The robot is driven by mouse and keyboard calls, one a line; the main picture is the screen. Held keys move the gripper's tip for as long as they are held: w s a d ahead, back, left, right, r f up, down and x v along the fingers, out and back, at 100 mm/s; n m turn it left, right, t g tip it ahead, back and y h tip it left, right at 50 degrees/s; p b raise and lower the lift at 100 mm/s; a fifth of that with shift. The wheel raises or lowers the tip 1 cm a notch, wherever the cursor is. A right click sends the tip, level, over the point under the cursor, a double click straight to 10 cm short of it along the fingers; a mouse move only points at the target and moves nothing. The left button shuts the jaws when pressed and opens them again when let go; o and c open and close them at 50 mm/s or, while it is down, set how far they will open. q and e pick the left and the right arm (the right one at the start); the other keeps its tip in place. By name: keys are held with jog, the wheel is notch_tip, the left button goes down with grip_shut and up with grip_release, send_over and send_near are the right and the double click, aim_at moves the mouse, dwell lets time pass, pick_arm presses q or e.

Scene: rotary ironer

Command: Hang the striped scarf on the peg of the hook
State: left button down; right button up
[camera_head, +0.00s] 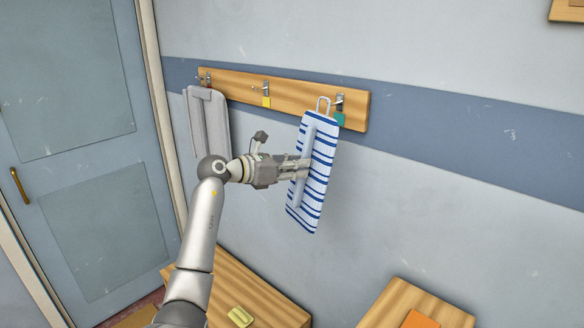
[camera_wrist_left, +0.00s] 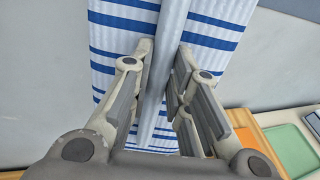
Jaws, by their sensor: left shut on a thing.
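The blue-and-white striped scarf (camera_head: 318,180) hangs slightly tilted in front of the wall, with a pale loop (camera_head: 323,103) at its top. The loop is just left of the right hook (camera_head: 339,101), which has a teal tag; I cannot tell whether it is around the peg. My left gripper (camera_head: 303,169) is shut on the grey bar that runs down the scarf's front. In the left wrist view the scarf (camera_wrist_left: 112,42) fills the upper middle, and the bar (camera_wrist_left: 166,60) stands between the fingers (camera_wrist_left: 163,85). My right gripper is not in view.
A wooden rail (camera_head: 300,97) on the wall carries the hooks. The middle hook (camera_head: 266,90) has a yellow tag and is empty. A grey cloth (camera_head: 208,125) hangs at the left hook. Wooden furniture (camera_head: 262,298) stands below, and a blue door (camera_head: 75,130) is at left.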

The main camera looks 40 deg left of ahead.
pick_arm(q)
jog(key=shift+w+d, duration=0.15)
jog(key=shift+w, duration=1.4)
jog(key=shift+w+f+b, duration=0.55)
jog(key=shift+f+b, duration=0.25)
jog(key=shift+f, duration=0.05)
